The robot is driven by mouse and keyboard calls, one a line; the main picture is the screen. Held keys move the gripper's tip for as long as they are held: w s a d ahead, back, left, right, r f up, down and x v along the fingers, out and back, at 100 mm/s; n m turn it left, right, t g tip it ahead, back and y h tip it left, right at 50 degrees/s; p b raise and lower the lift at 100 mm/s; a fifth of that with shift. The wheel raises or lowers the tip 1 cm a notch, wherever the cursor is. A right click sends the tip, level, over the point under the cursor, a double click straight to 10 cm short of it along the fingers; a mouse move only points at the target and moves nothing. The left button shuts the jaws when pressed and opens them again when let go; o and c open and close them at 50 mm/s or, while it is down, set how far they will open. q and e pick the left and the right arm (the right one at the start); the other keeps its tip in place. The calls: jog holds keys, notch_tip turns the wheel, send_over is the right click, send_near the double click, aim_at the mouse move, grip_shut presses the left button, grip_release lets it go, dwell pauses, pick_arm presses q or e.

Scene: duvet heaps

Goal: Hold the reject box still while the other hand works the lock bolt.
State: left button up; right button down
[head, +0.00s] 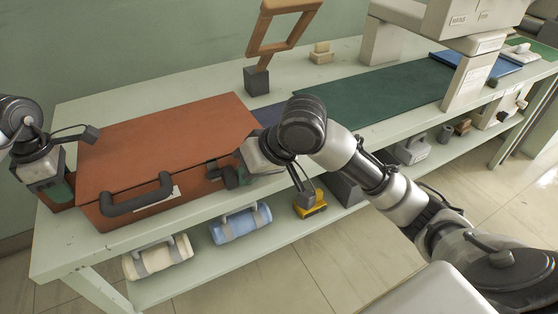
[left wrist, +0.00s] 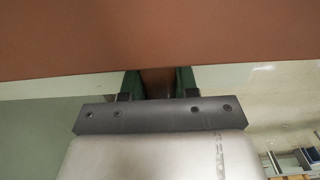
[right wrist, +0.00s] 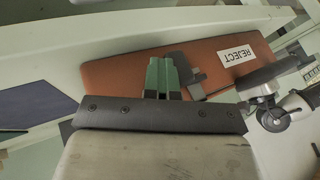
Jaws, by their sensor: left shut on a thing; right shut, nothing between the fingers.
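The reject box (head: 165,140) is a reddish-brown case near the left end of the bench, with a dark front handle (head: 136,198). Its white REJECT label (right wrist: 236,55) reads clearly in the right wrist view. My left gripper (head: 66,190) is at the box's left end; in the left wrist view its green fingers (left wrist: 158,84) close on a narrow brown part of the box. My right gripper (head: 232,176) is shut and empty at the front right corner. In the right wrist view its fingers (right wrist: 162,76) are beside the dark lock bolt (right wrist: 190,75); I cannot tell whether they touch.
A dark green mat (head: 375,100) and a white machine (head: 465,75) are to the right. A brown frame on a dark block (head: 257,80) stands behind the box. Rolled bundles, cream (head: 158,258) and blue (head: 240,224), and a yellow item (head: 310,204) sit on the lower shelf.

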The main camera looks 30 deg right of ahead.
pick_arm(q)
jog(key=shift+d, duration=0.3)
pick_arm(e)
jog(key=shift+a, duration=0.15)
pick_arm(q)
jog(key=shift+a, duration=0.2)
pick_arm(e)
jog(key=s+d+r, duration=0.3)
jog(key=d+r, duration=0.5)
jog(key=d, duration=0.1)
jog(key=shift+s, duration=0.4)
pick_arm(q)
jog(key=o, duration=1.2)
